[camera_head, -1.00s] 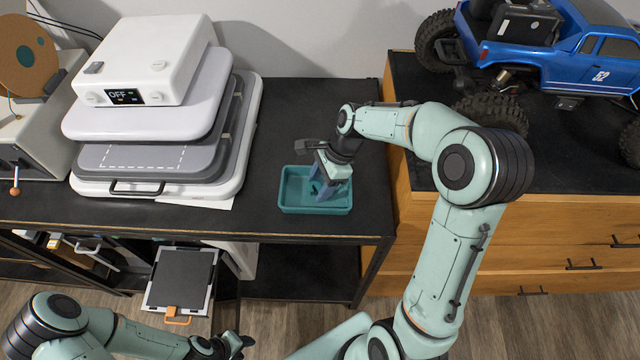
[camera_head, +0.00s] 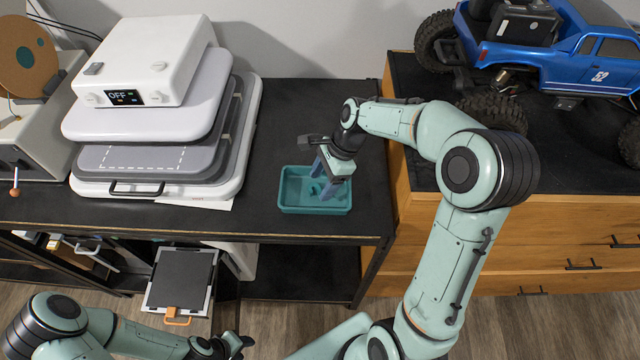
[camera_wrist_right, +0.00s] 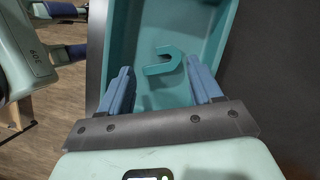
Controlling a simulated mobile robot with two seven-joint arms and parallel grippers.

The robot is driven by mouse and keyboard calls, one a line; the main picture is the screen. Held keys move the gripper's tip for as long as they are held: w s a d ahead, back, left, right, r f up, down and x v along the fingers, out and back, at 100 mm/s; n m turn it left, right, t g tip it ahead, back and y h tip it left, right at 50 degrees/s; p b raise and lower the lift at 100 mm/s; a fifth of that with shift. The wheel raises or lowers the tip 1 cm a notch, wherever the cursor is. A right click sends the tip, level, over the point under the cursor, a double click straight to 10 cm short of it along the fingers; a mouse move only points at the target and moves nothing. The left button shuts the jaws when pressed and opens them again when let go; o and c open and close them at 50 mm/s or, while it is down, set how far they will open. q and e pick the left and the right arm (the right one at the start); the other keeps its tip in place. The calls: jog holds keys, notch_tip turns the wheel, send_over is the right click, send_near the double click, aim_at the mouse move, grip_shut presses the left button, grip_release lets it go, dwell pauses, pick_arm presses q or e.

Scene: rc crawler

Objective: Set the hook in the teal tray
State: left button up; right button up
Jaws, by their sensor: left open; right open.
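The teal tray (camera_head: 290,207) stands on the black table top, near its front right corner. The teal hook (camera_wrist_right: 160,63) lies on the tray floor in the right wrist view, nearly the same colour as the tray. In the head view the hook (camera_head: 316,188) is small and partly hard to make out. My right gripper (camera_head: 322,180) is over the tray with its blue fingers parted. In the right wrist view my right gripper (camera_wrist_right: 160,75) is open and empty, with the hook between and beyond its fingertips. My left gripper (camera_head: 247,342) is low at the bottom, away from the table.
A white heat press (camera_head: 150,60) showing OFF stands left of the tray. A blue RC truck (camera_head: 560,50) sits on the wooden cabinet at the right. A dark pad with an orange handle (camera_head: 180,280) is below the table's front edge. Table behind the tray is clear.

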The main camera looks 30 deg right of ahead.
jog(key=v, duration=1)
jog(key=shift+p, duration=0.3)
